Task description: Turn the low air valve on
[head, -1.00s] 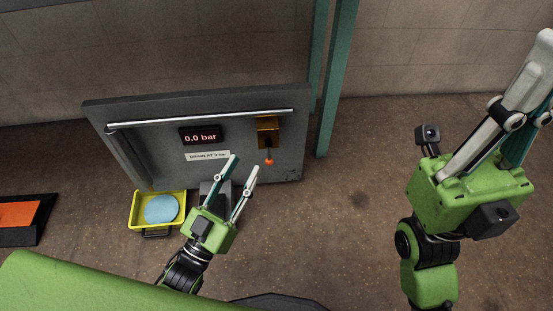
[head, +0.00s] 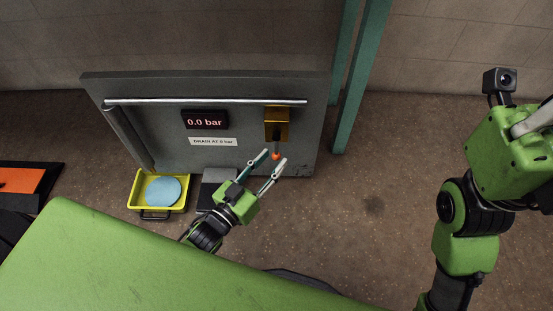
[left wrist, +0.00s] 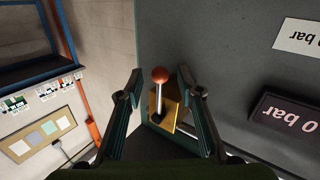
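The air valve is a brass block (head: 277,124) on the grey panel, with a lever hanging down to an orange ball knob (head: 275,155). In the left wrist view the brass block (left wrist: 166,104) and the knob (left wrist: 160,74) lie between my fingers. My left gripper (head: 274,160) is open, with its fingertips near the knob in the head view. I see no clear contact. The display (head: 205,120) reads 0.0 bar. My right gripper (head: 540,120) is at the right edge, its fingertips out of frame.
A label (head: 212,142) sits below the display and a metal rail (head: 190,102) runs above. A yellow tray (head: 135,192) with a blue disc (head: 163,191) stands on the floor. A green post (head: 357,80) rises right of the panel. Floor to its right is clear.

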